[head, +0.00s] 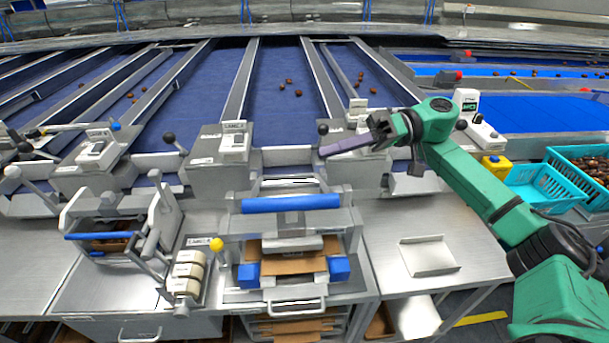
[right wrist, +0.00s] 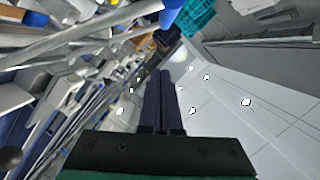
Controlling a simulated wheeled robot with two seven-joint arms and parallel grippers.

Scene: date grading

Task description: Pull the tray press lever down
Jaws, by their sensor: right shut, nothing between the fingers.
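The tray press (head: 292,222) stands in the middle of the bench in the head view, with a thick blue crossbar (head: 290,203) raised over brown cardboard between two blue blocks. This bar looks like its lever handle. My right gripper (head: 324,151) is shut and empty, above and behind the bar, slightly right of its middle. Its dark fingers point left, just below a black-knobbed lever (head: 323,129), and do not touch the bar. In the right wrist view the closed fingers (right wrist: 163,73) hold nothing. My left gripper is not in view.
A yellow-knobbed lever (head: 216,243) stands left of the press, by a control box (head: 187,272). Another machine with a blue bar (head: 100,236) is farther left. A shallow metal tray (head: 428,256) lies on the right bench. Teal crates (head: 540,187) stand far right.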

